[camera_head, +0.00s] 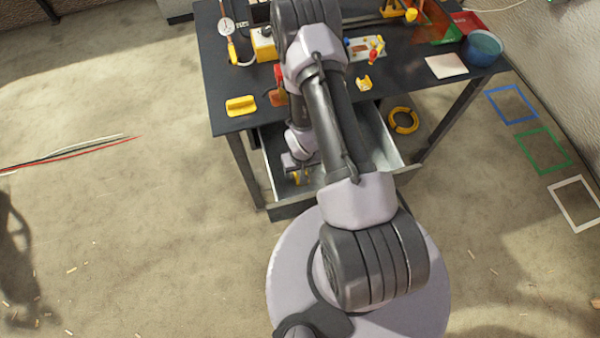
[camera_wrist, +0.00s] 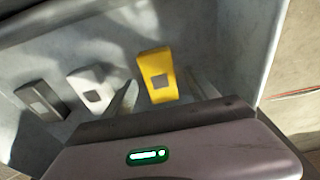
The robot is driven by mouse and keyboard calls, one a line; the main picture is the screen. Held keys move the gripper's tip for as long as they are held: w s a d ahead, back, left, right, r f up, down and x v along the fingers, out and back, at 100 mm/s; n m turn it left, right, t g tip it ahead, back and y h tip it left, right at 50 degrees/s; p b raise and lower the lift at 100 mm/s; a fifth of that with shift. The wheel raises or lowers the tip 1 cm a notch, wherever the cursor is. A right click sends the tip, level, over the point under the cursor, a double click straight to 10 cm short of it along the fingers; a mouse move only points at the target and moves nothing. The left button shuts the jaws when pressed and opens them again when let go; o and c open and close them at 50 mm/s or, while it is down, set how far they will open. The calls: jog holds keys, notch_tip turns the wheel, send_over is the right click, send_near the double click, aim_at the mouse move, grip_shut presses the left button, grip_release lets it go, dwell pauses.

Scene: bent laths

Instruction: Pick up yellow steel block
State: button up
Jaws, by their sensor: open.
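The yellow steel block (camera_wrist: 155,64) lies in an open drawer, with a grey square on its face. In the wrist view the two fingers of my gripper (camera_wrist: 163,96) are apart, one on each side of the block's near end. They look clear of the block, but I cannot tell how far they are above it. In the head view my gripper (camera_head: 297,171) is down in the left part of the drawer (camera_head: 388,145). A small yellow patch shows beneath it, and my arm hides much of the drawer.
A white block (camera_wrist: 92,88) and a dark grey block (camera_wrist: 41,100) lie left of the yellow one. The drawer walls surround them. The dark table (camera_head: 225,85) above holds a yellow piece (camera_head: 241,106) and a blue bowl (camera_head: 482,49). A yellow ring (camera_head: 403,121) lies right of the drawer.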

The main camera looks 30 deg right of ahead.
jog(key=shift+f+b, duration=0.3)
jog(key=shift+b, duration=0.05)
dwell(0.4)
grip_shut()
